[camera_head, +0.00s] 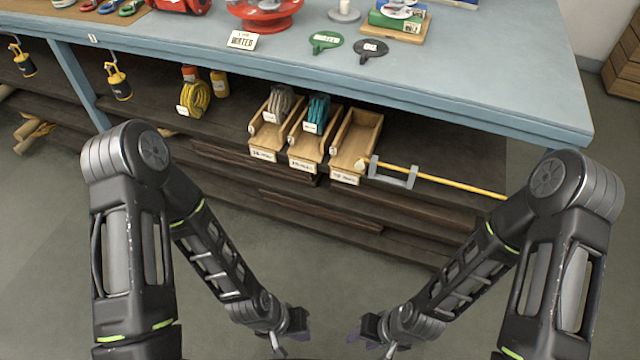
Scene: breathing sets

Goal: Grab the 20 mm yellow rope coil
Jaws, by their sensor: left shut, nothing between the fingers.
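A yellow rope coil (194,97) with a small white tag lies on the shelf under the blue table, left of the wooden bins. The print on its tag is too small to read. My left gripper (285,338) is shut and empty, low at the bottom of the view, well in front of and below the shelf. My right gripper (372,335) is a short way to its right at the same height. Its fingers are partly hidden and small, so its opening is unclear. Neither gripper touches the coil.
Labelled wooden bins hold a grey coil (279,104) and a teal coil (318,110); the right bin (357,140) is empty. Orange-yellow containers (219,84) stand behind the yellow coil. A yellow rod (440,181) sits right. The blue tabletop (470,70) overhangs the shelf.

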